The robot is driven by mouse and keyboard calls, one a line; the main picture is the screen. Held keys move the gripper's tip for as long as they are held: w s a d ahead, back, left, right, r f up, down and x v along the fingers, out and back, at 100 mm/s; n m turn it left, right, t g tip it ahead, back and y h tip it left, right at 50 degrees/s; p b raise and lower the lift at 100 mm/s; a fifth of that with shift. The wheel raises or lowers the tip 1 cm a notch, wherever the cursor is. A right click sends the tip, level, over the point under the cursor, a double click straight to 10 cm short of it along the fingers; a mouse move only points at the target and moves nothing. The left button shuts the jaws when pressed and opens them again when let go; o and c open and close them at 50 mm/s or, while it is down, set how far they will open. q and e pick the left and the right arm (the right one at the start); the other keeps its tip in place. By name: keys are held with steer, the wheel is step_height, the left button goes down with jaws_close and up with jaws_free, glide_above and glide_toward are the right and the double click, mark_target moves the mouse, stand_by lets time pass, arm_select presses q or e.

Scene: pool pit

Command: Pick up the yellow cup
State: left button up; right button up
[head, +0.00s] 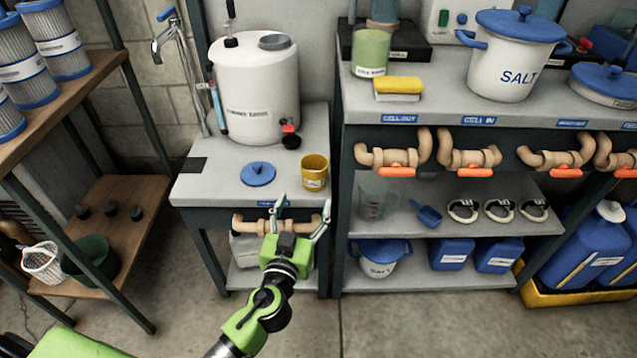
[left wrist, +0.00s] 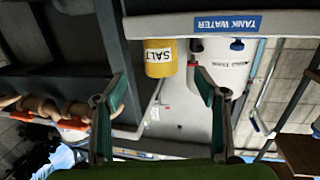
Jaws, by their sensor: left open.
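The yellow cup (head: 315,172) stands upright on the small grey table (head: 222,190), near its right front corner. It has a white label and a handle. In the left wrist view the yellow cup (left wrist: 159,60) shows beyond the fingertips, roughly between them. My left gripper (head: 303,208) is open and empty, just in front of the table's front edge and short of the cup. Its two fingers also show in the left wrist view (left wrist: 160,85). My right gripper is in neither view.
A blue lid (head: 258,174) lies left of the cup, and a large white tank (head: 256,90) stands behind. A taller shelf unit (head: 440,95) with pipes and orange valves is close on the right. A wooden rack (head: 125,215) stands at the left.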

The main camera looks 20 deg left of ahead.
arm_select(q)
glide_toward(317, 169)
steer(key=shift+w+a+r, duration=0.1)
steer(key=shift+w+r, duration=0.05)
steer(key=shift+w, duration=0.25)
steer(key=shift+w+a+r, duration=0.1)
steer(key=shift+w+r, duration=0.05)
steer(key=shift+w, duration=0.25)
steer(key=shift+w+a+f, duration=0.1)
steer(key=shift+w+f, duration=0.05)
steer(key=shift+w, duration=0.75)
steer(key=shift+w+a+f, duration=0.1)
steer(key=shift+w+f, duration=0.05)
steer(key=shift+w, duration=0.75)
steer(key=shift+w+f, duration=0.15)
steer(key=shift+w, duration=0.75)
steer(key=c, duration=1.2)
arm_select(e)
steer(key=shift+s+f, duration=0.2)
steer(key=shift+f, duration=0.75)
